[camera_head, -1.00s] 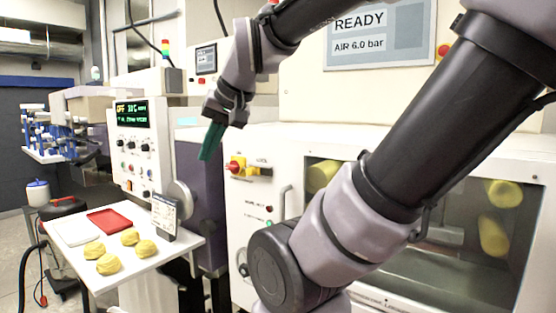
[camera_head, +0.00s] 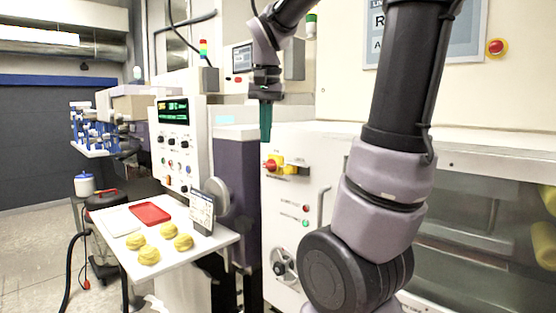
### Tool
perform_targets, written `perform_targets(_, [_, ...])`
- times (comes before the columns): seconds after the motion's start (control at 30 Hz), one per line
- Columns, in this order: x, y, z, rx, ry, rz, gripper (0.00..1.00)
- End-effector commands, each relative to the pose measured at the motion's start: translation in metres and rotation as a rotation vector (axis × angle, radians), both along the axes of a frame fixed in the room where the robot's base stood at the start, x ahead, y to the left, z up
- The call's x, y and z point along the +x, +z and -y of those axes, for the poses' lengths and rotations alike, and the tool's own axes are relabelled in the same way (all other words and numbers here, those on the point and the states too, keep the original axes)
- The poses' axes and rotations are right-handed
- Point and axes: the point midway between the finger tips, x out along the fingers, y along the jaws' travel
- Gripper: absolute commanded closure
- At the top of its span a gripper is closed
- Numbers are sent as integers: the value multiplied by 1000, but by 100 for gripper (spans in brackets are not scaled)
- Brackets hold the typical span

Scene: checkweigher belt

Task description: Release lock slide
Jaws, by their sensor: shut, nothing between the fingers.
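The lock slide is a yellow part with a red knob (camera_head: 271,165) at its left end, mounted on the white machine front (camera_head: 290,205). The yellow body (camera_head: 291,163) extends right from the knob. My gripper (camera_head: 266,138) hangs fingers down, with teal fingers, above and to the left of the knob in the picture. The fingers are shut with nothing visible between them. They look apart from the slide, though the depth gap is hard to judge.
A white shelf (camera_head: 191,246) at left carries several yellow lumps, a red tray (camera_head: 150,213) and a small display card (camera_head: 202,212). A control panel (camera_head: 174,141) stands behind it. A door handle (camera_head: 322,208) is below right of the lock. My arm blocks part of the window.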

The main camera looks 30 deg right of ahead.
Motion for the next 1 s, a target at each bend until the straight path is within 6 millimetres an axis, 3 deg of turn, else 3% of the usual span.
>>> perform_targets(0.03, [19,-2,6,-37,-56,-59,100])
perform_targets(0.2, [73,-5,30,-206,-298,-204,100])
perform_targets(0.43, [123,-10,41,-410,-556,-269,100])
perform_targets(0.6, [136,-11,43,-473,-635,-271,100])
perform_targets(1.0, [136,-13,44,-479,-642,-272,100])
